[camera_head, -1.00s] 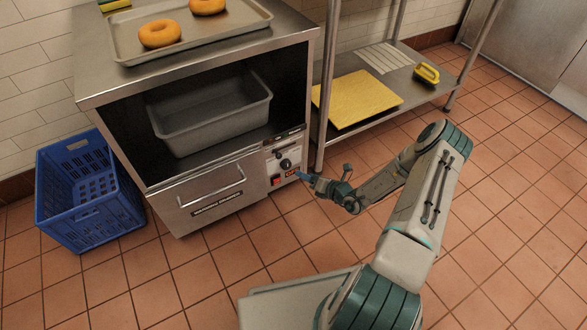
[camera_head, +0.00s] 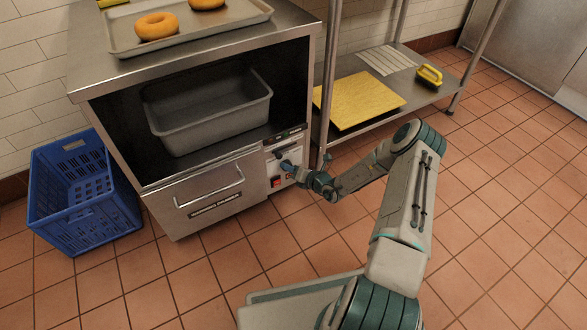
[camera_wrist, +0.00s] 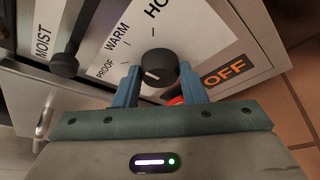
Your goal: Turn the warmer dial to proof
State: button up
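The warmer dial (camera_wrist: 159,66) is a round black knob on the white panel, with a short pale mark on its face. The labels PROOF, WARM and a partly cut-off HO run around its left and upper side. In the wrist view I cannot tell surely which label the mark points at. My gripper (camera_wrist: 160,76) has its two blue fingers on either side of the knob, apart, with what looks like a small gap at each side. In the head view my gripper (camera_head: 287,165) is at the warmer's (camera_head: 215,190) control panel and hides the dial.
A second black knob (camera_wrist: 64,65) by the word MOIST is left of the dial. An orange OFF label (camera_wrist: 222,73) is at the right, and a red switch (camera_head: 276,182) sits low on the panel. A shelf post (camera_head: 328,90) stands close right. A blue crate (camera_head: 85,215) is left.

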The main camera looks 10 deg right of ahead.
jog(key=shift+c, duration=1.3)
jog(key=shift+d+r, duration=0.1)
jog(key=shift+d, duration=0.1)
jog(key=shift+p, duration=0.5)
jog(key=shift+s+a+n+t+h+p, duration=0.1)
jog(key=shift+n+h+p, duration=0.85)
jog(key=shift+p, duration=0.95)
jog(key=shift+a+n+t+h+p, duration=0.15)
jog(key=shift+n+h+p, duration=0.45)
jog(key=shift+n+p, duration=1)
jog(key=shift+s+a+n+t+h+p, duration=0.1)
jog(key=shift+n+h+p, duration=0.7)
jog(key=shift+p, duration=1.35)
jog(key=shift+w, duration=0.1)
